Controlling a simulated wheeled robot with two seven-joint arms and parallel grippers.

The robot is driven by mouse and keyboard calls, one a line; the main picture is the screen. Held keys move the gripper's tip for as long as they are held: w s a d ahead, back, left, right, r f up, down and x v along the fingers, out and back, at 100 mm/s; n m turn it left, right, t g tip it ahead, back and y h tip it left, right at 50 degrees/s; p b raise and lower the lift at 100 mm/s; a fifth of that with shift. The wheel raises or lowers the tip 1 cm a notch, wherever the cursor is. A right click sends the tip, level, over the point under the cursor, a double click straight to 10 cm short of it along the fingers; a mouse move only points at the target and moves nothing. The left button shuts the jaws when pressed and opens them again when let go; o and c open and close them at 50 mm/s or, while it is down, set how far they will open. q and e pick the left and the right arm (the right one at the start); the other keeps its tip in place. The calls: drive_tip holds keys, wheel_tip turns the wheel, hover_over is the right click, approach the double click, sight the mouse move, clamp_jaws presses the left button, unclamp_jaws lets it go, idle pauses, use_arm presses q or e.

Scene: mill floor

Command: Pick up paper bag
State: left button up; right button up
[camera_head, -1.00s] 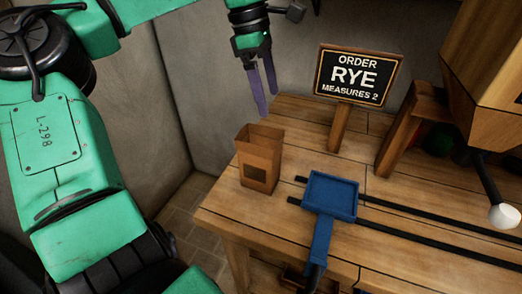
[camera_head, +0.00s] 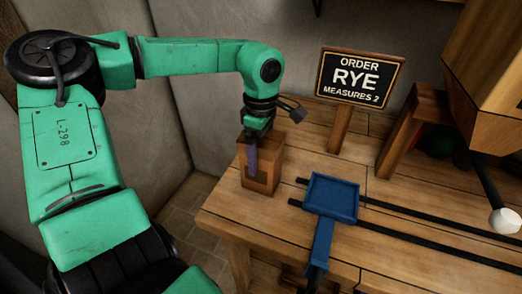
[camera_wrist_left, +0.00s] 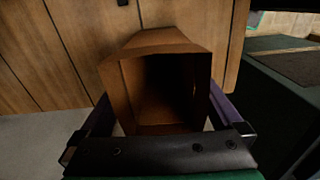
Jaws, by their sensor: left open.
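The brown paper bag (camera_head: 272,160) stands upright and open-topped on the left end of the wooden table. My left gripper (camera_head: 252,168) points down at the bag, with one purple finger showing in front of the bag's near left side. The other finger is hidden in the head view. In the left wrist view the bag (camera_wrist_left: 122,90) lies between the two spread purple fingers, and I look into its open mouth. The jaws are open, with no clear grip on the bag. My right gripper is not in view.
A blue scoop-like tray (camera_head: 332,194) sits on two dark rails (camera_head: 430,219) right of the bag. An order sign (camera_head: 358,78) reading "RYE, MEASURES 2" stands behind. A wooden hopper (camera_head: 490,60) with a white-knobbed lever (camera_head: 504,220) is at the right. The wall is close behind.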

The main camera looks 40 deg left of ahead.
use_arm(q)
drive_tip(key=shift+d, duration=0.1)
drive_tip(key=c, duration=0.3)
clamp_jaws()
drive_tip(key=shift+r, duration=0.1)
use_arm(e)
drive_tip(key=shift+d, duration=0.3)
use_arm(q)
drive_tip(key=shift+r, duration=0.1)
